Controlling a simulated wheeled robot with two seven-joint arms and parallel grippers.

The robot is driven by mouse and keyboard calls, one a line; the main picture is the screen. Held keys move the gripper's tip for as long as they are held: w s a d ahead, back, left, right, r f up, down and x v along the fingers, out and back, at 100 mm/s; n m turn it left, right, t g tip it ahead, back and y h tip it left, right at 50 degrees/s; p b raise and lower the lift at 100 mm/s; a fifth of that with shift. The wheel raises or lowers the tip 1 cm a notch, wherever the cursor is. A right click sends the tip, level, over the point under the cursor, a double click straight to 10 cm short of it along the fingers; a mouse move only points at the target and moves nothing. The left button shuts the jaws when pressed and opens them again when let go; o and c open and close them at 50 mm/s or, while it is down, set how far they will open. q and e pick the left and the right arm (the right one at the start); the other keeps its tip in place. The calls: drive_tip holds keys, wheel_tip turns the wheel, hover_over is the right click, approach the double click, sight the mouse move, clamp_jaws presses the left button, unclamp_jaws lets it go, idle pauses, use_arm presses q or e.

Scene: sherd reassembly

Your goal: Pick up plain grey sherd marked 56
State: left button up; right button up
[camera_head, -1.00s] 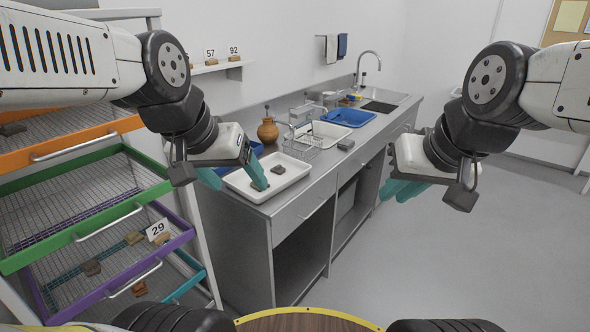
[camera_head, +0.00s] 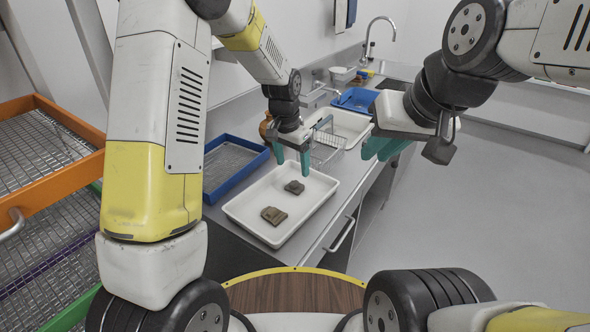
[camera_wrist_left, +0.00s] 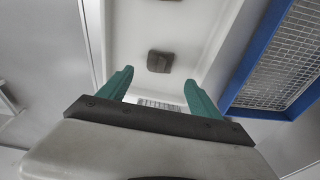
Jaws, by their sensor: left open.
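Two brownish-grey sherds lie apart on the floor of a white tray (camera_head: 247,222). The nearer sherd (camera_head: 274,215) is larger; the farther sherd (camera_head: 294,187) is smaller. I cannot read a 56 on either. My left gripper (camera_head: 292,167) is open and empty, pointing down over the tray's far end, above the farther sherd.
A blue mesh-bottomed tray (camera_head: 233,153) stands left of the white tray. Behind are a wire rack (camera_head: 327,146), a white basin (camera_head: 350,124) and a blue tub (camera_head: 355,100). An orange-framed mesh drawer (camera_head: 50,190) is at the left. The counter's front edge runs right of the tray.

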sight(295, 183)
use_arm(q)
drive_tip(key=f, duration=0.7)
drive_tip(key=shift+w+d+f, duration=0.35)
drive_tip(key=shift+w+d, duration=0.05)
drive_tip(key=c, duration=1.5)
drive_tip(key=shift+r, duration=0.1)
